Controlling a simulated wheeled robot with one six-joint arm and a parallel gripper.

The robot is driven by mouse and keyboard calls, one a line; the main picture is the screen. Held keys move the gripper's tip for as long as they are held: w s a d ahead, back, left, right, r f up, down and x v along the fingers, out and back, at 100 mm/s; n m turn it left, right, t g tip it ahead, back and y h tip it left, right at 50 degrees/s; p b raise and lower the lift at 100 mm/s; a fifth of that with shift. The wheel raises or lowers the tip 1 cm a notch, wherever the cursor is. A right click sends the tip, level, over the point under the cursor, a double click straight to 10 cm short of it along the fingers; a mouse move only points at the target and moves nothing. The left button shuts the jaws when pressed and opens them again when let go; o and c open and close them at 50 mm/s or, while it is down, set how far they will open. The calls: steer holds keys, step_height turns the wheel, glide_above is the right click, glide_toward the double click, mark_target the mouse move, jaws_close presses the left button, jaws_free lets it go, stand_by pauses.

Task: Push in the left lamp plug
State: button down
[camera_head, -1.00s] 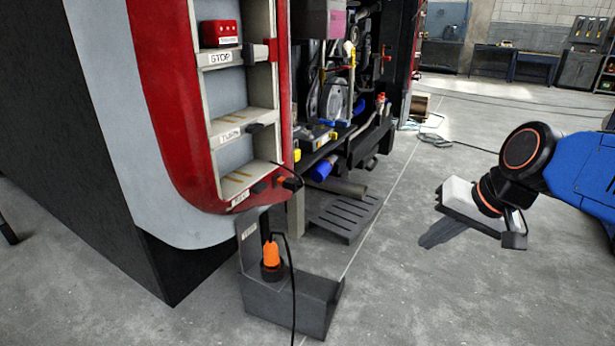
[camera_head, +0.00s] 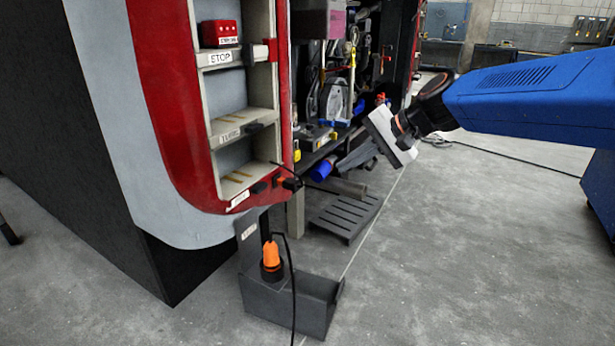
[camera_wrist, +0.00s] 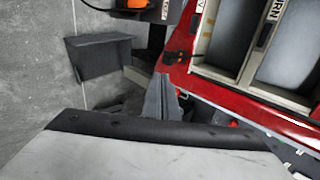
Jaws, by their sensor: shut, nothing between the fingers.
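The lamp panel (camera_head: 205,185) is a red frame with pale shelves labelled STOP, TURN and a third, unreadable one. A dark plug with an orange part (camera_head: 289,183) sticks out at its lower right edge, with a thin black cable. Small dark plugs sit by the third label (camera_head: 259,187) and the TURN label (camera_head: 254,128). I cannot tell which is the left lamp plug, or how deep any sits. In the wrist view a dark plug (camera_wrist: 178,57) shows against the red frame.
A dark grey holder (camera_head: 290,300) with an orange-topped tool (camera_head: 271,256) and hanging cable stands below the panel.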

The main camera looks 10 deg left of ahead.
stand_by(0.3)
glide_toward(290, 179)
steer(key=f, duration=0.4)
steer(key=shift+a, duration=0.35)
steer(key=shift+w+a, duration=0.2)
steer(key=shift+a, duration=0.25)
steer(key=shift+a, duration=0.1)
steer(key=a, duration=0.1)
steer(key=w+a, duration=0.1)
steer(key=shift+a, duration=0.25)
steer(key=shift+d, duration=0.1)
